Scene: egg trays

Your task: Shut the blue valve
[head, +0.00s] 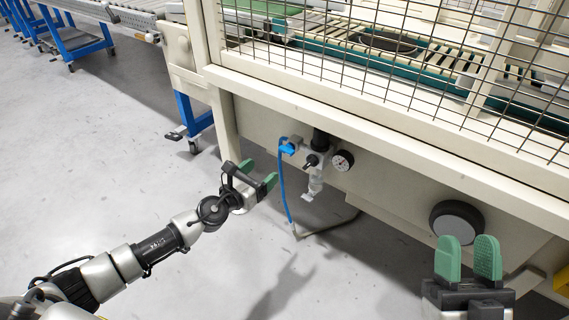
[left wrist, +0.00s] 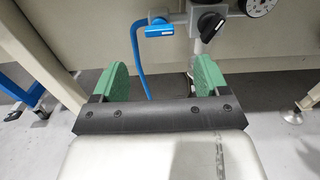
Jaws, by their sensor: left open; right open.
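The blue valve (head: 288,149) is a small blue handle on the air unit under the machine's front beam. In the left wrist view the blue valve handle (left wrist: 159,31) lies roughly level, beyond and above the gap between my fingers. A blue hose (head: 283,190) hangs down from beside it. My left gripper (head: 259,174) is open and empty, to the left of and a little below the valve; its green fingers also show in the left wrist view (left wrist: 163,80). My right gripper (head: 467,257) is open and empty at the lower right, away from the valve.
A pressure gauge (head: 343,160) and a grey filter body (head: 316,180) sit right beside the valve. The beige machine beam (head: 350,122) and wire mesh are above. The grey floor (head: 150,190) at left is clear.

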